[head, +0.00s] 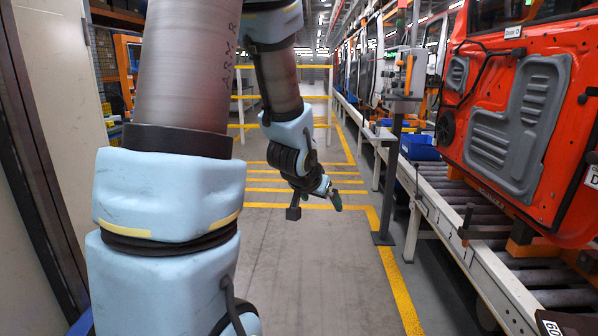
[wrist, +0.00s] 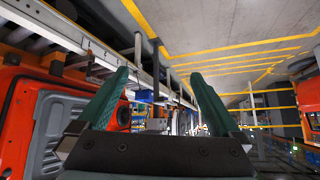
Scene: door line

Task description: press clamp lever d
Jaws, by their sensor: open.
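My gripper (head: 333,197) hangs over the open floor in the middle of the head view, left of the conveyor. In the wrist view its two green fingers (wrist: 160,95) are spread apart with nothing between them. A black lever-like handle (head: 468,217) stands on the conveyor's near rail, below the orange door, well to the right of my gripper and apart from it. I cannot read a letter on it, so I cannot tell if it is clamp lever d. A similar dark handle shows in the wrist view (wrist: 57,64).
An orange door (head: 478,85) with grey panels stands on the roller conveyor (head: 497,290) at right. A post with a small control box (head: 403,82) and a blue bin (head: 419,147) stand beyond. Yellow lines (head: 400,290) mark the floor. Yellow railings (head: 312,67) are behind; a pale panel (head: 62,80) is left.

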